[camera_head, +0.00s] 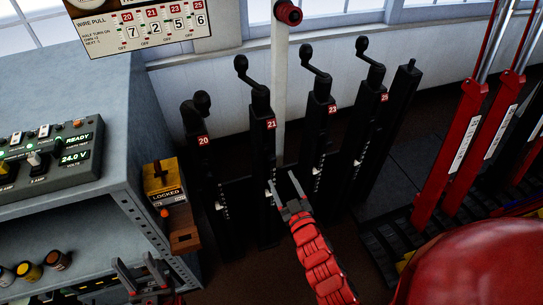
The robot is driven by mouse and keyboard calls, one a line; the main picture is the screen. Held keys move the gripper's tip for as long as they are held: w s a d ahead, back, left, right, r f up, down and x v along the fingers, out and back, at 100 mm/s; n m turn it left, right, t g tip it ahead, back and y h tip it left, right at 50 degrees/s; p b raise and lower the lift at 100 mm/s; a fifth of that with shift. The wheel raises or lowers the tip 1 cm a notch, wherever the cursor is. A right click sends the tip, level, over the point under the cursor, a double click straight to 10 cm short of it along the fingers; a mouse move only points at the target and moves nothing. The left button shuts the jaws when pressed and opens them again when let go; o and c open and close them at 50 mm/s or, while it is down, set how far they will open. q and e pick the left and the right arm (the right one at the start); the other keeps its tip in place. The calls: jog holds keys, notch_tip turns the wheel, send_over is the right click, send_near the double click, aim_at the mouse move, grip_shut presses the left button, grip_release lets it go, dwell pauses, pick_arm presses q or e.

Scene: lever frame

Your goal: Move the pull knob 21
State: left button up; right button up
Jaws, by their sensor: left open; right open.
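The black post labelled 21 (267,150) stands upright between posts 20 and 23. A cranked handle rises from its top and ends in a black pull knob (241,63). My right gripper (281,178) is open and empty, well below that knob, in front of the lower part of the posts between 21 and 23. I cannot tell whether its fingers touch a post. My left gripper (134,262) is open at the lower left, in front of the grey shelf and far from post 21.
Post 20 (203,150), post 23 (317,130) and post 25 (371,120) flank post 21. A grey cabinet (125,110) and a yellow locked box (163,183) stand left. Red levers (463,135) stand right. A wire pull board (140,30) hangs above.

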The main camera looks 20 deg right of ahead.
aim_at(273, 162)
jog(key=w, duration=0.5)
jog(key=w+p, duration=0.1)
jog(key=w, duration=0.4)
jog(key=shift+w+a, duration=0.2)
jog(key=shift+w, duration=0.15)
jog(key=shift+c, duration=0.3)
grip_shut()
